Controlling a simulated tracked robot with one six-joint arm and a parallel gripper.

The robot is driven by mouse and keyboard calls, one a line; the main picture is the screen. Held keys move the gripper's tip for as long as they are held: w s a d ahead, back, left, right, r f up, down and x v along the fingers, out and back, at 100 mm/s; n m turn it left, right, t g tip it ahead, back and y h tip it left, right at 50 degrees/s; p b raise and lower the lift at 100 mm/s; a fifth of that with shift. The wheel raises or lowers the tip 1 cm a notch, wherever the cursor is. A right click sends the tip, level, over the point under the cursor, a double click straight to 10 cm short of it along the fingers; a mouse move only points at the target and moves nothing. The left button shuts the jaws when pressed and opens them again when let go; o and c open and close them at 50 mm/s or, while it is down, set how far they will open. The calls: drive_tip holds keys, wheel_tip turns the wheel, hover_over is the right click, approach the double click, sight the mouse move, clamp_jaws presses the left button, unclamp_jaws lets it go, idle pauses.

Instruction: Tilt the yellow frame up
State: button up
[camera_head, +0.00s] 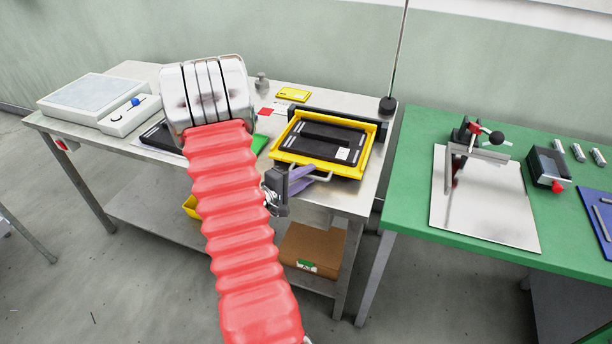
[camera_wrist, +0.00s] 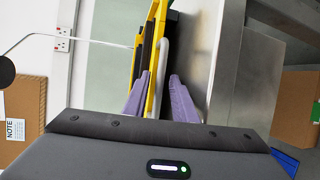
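The yellow frame (camera_head: 283,156) lies flat on the metal table (camera_head: 340,197) with a black panel (camera_head: 320,139) inside it. A pale bar handle (camera_head: 323,171) sticks out of its front edge. My gripper (camera_head: 303,178) is at that front edge, its two purple fingers pointing at the handle. In the wrist view, my gripper (camera_wrist: 160,76) has its fingers apart, with the handle (camera_wrist: 163,65) and the edge of the yellow frame (camera_wrist: 153,60) between them. Gaps show beside the handle, so the fingers do not look closed on it. My red arm hides part of the table to the left.
A thin pole on a black base (camera_head: 387,105) stands behind the frame's right corner. A green bench (camera_head: 405,180) with a clamp stand (camera_head: 468,140) is at the right. A cardboard box (camera_head: 312,247) sits on the shelf below. A yellow card (camera_head: 293,94) lies behind the frame.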

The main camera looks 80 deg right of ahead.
clamp_jaws()
idle(0.4)
drive_tip(key=shift+w+r, duration=0.1)
drive_tip(key=shift+w, duration=0.05)
